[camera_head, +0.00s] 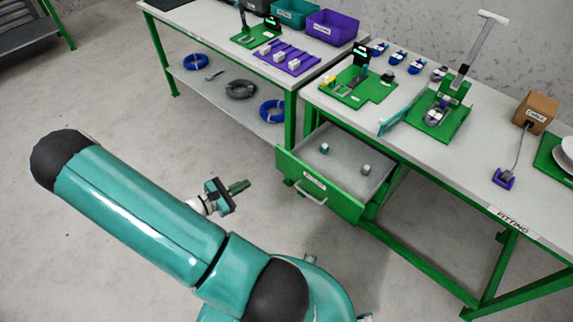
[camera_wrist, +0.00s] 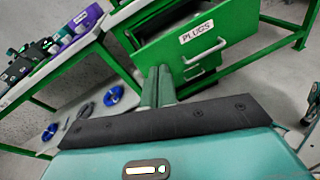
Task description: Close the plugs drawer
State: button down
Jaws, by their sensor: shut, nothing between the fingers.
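The plugs drawer (camera_head: 318,188) is a green drawer pulled out from under the fitting table. Its open top shows a grey inside with a few small plugs (camera_head: 366,169). Its front with the PLUGS label and a pale bar handle (camera_wrist: 203,54) fills the upper middle of the wrist view. My gripper (camera_head: 243,186) is shut and empty, to the left of the drawer front in the head view. In the wrist view its fingers (camera_wrist: 158,72) point toward the drawer front, near the handle's left side. I cannot tell whether they touch it.
The fitting table (camera_head: 470,175) carries green fixtures, a lever press (camera_head: 440,108) and a cardboard box (camera_head: 535,112). A second table (camera_head: 215,45) to the left holds bins, with cable coils (camera_head: 240,88) on its lower shelf. The floor (camera_head: 100,95) at left is clear.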

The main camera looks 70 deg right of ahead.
aim_at(293, 160)
jog(key=s+d+f+n+h, duration=0.1)
jog(key=s+d, duration=0.2)
jog(key=d, duration=0.2)
jog(key=s+d+f+n+t+h, duration=0.1)
jog(key=s+d+f+n, duration=0.1)
jog(key=d, duration=0.4)
jog(key=s+d+f+n, duration=0.1)
jog(key=s+d+f, duration=0.1)
jog(key=s+d, duration=0.2)
jog(key=shift+s+d+f+t+h, duration=0.1)
jog(key=shift+d+t+h, duration=0.1)
jog(key=shift+d, duration=0.2)
jog(key=shift+d+f+t+h, duration=0.1)
jog(key=shift+d+h, duration=0.1)
jog(key=shift+d, duration=0.2)
jog(key=shift+s+d, duration=0.1)
